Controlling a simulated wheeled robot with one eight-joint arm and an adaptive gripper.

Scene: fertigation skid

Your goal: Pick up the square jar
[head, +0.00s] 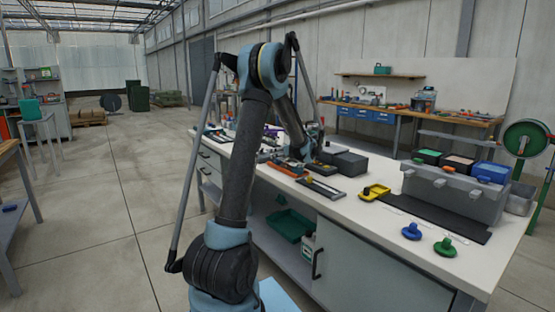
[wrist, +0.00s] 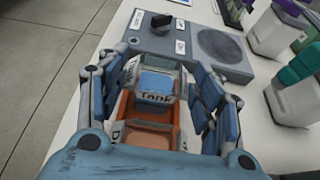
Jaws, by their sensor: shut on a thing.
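In the wrist view, a square jar with a blue top (wrist: 155,84) and a white label reading "TANK" sits between the two fingers of my gripper (wrist: 158,88). The fingers are closed in on its left and right sides. An orange block-like thing (wrist: 150,132) with white labels shows nearer the camera, between the fingers; I cannot tell whether it is part of the jar. In the head view, my gripper is over the far part of the white workbench, largely hidden by my arm and small items.
A grey device with a black knob (wrist: 161,20) and a round dark plate (wrist: 221,45) stands just beyond. White bottles with purple and teal caps (wrist: 296,68) stand at right. On the bench (head: 345,212) are a grey crate (head: 440,194), yellow tray (head: 374,193), blue knob (head: 411,232) and green knob (head: 445,247).

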